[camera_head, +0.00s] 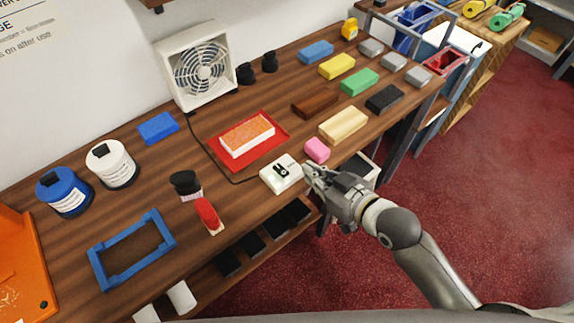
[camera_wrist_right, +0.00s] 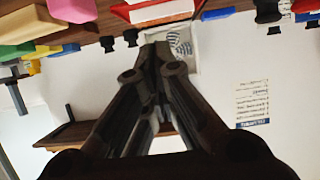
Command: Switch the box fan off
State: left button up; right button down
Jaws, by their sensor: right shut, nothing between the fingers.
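The white box fan (camera_head: 200,68) stands at the back of the wooden counter against the wall. Its grille also shows upside down in the right wrist view (camera_wrist_right: 182,42). A dark cord runs from the fan to a white switch box (camera_head: 281,174) near the counter's front edge. My left gripper is not in view.
A pink block (camera_head: 317,149) sits just behind my right gripper. A red tray (camera_head: 281,131) with an orange-topped block lies behind the switch box. Several colored blocks fill the right side of the counter.

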jog(key=r, duration=0.1)
jog(key=p, duration=0.2)
send_over(286, 174)
jog(key=f, duration=0.3)
jog(key=shift+w+a+f, duration=0.15)
jog(key=shift+w+f, duration=0.05)
jog(key=shift+f, duration=0.1)
jog(key=f, duration=0.2)
jog(key=shift+s+d+f, duration=0.2)
jog(key=shift+s+f, duration=0.05)
jog(key=shift+f, duration=0.1)
jog(key=shift+s+d+f, duration=0.1)
jog(key=shift+f, duration=0.55)
